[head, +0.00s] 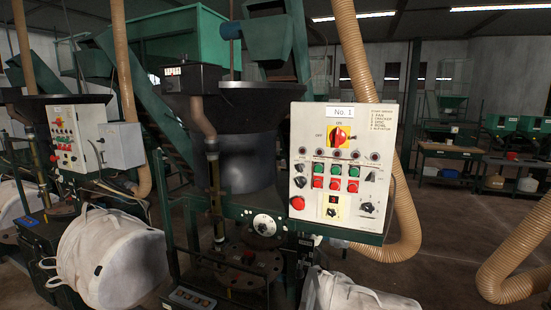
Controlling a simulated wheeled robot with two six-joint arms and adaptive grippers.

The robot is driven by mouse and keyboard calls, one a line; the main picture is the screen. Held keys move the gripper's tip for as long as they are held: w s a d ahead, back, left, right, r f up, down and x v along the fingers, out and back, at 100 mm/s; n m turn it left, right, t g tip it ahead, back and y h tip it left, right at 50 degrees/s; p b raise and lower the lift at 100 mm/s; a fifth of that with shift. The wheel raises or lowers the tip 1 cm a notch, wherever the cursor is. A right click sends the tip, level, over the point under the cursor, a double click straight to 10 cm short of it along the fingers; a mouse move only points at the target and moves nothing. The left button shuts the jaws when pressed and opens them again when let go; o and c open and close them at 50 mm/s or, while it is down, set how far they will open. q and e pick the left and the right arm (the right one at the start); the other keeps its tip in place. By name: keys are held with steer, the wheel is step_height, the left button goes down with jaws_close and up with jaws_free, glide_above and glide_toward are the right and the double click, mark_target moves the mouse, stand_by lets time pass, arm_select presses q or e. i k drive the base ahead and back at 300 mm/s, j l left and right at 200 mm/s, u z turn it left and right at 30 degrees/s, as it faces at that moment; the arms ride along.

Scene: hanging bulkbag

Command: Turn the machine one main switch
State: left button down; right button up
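The machine one control panel (379,150) is a cream box labelled "No. 1" (341,112), right of centre in the head view. Its main switch (340,136) is a red rotary knob on a yellow plate near the panel's top, with "OFF" printed at its left and "ON" above. The knob's exact angle is too small to tell. Below it are indicator lamps, green and red push buttons (335,176), small black selector knobs and a red emergency button (297,203). Neither of my grippers shows in the head view.
A dark hopper machine (245,150) stands directly left of the panel. White bulk bags (112,262) hang at the lower left and bottom centre (360,295). Tan flexible hoses (408,215) drop behind the panel and at the right. Open floor (440,215) lies to the right.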

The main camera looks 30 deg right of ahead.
mark_target(337, 137)
steer(key=z, duration=1.35)
